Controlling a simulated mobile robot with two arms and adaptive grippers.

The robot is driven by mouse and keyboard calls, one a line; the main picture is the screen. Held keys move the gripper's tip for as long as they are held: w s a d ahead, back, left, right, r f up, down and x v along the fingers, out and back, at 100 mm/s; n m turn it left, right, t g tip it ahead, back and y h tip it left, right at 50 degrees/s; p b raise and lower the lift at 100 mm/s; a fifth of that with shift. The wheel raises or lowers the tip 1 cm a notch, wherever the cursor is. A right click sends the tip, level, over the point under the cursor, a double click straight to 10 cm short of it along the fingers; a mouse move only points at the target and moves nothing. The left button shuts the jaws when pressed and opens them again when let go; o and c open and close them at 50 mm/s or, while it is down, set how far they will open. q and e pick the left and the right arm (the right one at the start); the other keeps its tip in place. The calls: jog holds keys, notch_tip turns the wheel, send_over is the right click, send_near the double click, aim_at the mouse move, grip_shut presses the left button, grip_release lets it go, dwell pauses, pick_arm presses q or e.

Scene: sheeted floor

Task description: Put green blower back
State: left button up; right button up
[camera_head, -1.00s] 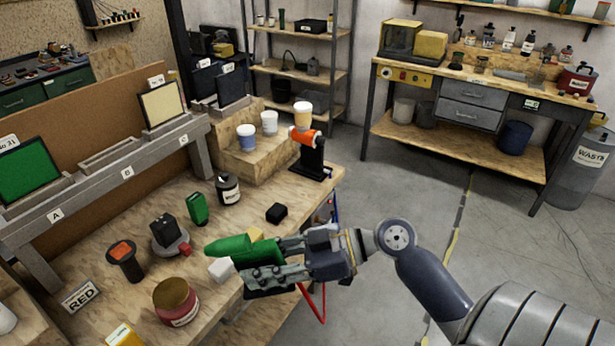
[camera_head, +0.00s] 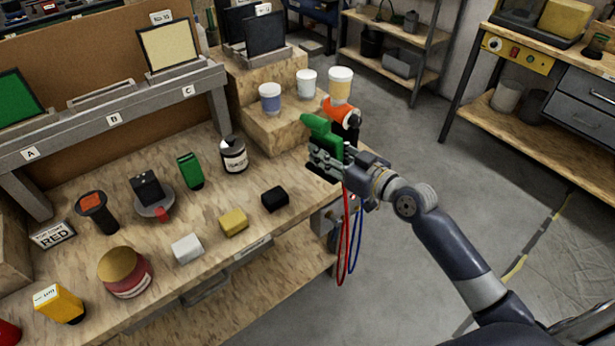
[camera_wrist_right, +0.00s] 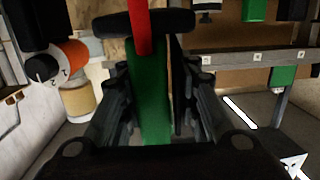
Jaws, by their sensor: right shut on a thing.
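My right gripper (camera_head: 328,160) is shut on the green blower (camera_head: 324,134) and holds it up at the right end of the workbench. In the right wrist view the green blower (camera_wrist_right: 150,95) sits between the two fingers, with a red part across its top. An orange and black piece (camera_head: 341,112) stands just behind the blower; it also shows at the left of the right wrist view (camera_wrist_right: 68,60). The lower part of that piece is hidden by the gripper and blower. My left gripper is not in view.
A black block (camera_head: 275,199), yellow block (camera_head: 234,221) and white block (camera_head: 187,248) lie near the bench's front edge. Red and blue cables (camera_head: 345,245) hang below my gripper.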

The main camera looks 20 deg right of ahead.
jog(key=w+a+m+t+h+b, duration=0.1)
jog(key=w+a+t+b, duration=0.1)
jog(key=w, duration=0.6)
jog(key=f, duration=0.8)
jog(key=shift+w+a+f, duration=0.25)
jog(key=shift+w+a, duration=0.05)
jog(key=shift+w, duration=0.05)
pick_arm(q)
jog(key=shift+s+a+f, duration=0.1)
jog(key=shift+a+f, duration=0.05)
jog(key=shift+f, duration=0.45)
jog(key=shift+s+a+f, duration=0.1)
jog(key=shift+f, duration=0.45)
pick_arm(e)
jog(key=shift+f, duration=0.1)
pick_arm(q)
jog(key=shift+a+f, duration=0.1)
pick_arm(e)
jog(key=shift+f, duration=0.1)
jog(key=o, duration=0.7)
jog(key=shift+f, duration=0.1)
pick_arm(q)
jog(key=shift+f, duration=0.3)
pick_arm(e)
jog(key=v, duration=1.2)
jog(key=shift+s+a+r, duration=0.1)
jog(key=shift+r, duration=0.1)
